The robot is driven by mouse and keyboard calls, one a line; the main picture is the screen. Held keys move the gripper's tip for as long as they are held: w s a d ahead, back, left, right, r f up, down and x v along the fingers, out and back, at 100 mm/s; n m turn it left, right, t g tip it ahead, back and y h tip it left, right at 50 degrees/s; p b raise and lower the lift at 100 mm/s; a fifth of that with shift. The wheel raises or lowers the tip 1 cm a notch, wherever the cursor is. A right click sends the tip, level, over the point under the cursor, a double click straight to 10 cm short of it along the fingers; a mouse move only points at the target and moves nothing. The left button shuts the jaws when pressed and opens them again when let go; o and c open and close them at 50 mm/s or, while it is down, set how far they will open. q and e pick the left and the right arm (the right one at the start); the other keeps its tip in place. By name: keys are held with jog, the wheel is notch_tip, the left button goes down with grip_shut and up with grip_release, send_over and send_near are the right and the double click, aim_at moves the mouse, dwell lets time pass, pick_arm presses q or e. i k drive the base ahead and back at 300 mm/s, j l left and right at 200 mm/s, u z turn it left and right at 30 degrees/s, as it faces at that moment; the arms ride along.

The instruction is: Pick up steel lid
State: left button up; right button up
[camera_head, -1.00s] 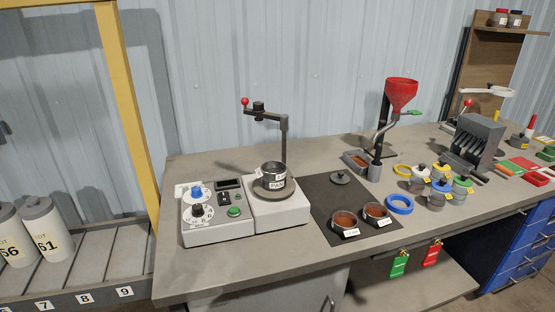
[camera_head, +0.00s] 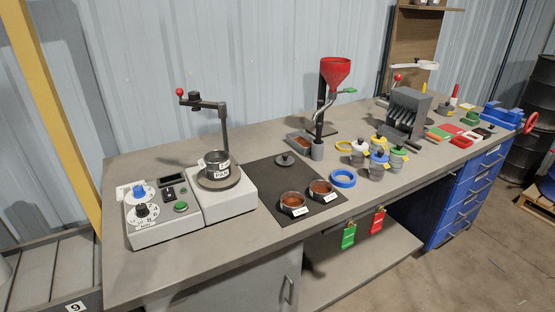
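A small round grey lid with a dark knob (camera_head: 285,159) lies on the black mat (camera_head: 262,187), near its back edge. It looks like the steel lid. Two round dishes with brown contents, a left one (camera_head: 293,201) and a right one (camera_head: 321,188), stand in front of it on the mat, each with a white label. A labelled steel pan (camera_head: 215,164) sits on the round plate of the grey machine to the left. Neither of my grippers shows in the view.
A grey control box (camera_head: 160,212) stands at the bench's left end. Behind the mat are a red funnel (camera_head: 336,70) on a stand and a brown-filled tray (camera_head: 299,142). A blue ring (camera_head: 343,178), several lidded jars (camera_head: 378,162) and a grey slotted block (camera_head: 408,110) stand to the right.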

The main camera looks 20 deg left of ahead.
aim_at(286, 161)
jog(key=u, duration=0.65)
jog(key=l+u, duration=0.15)
jog(key=u, duration=0.25)
jog(key=i+l+u, duration=0.1)
jog(key=u, duration=0.3)
jog(key=l+u, duration=0.7)
jog(key=k+l+u, duration=0.25)
jog(key=l, duration=0.15)
jog(key=i, duration=0.1)
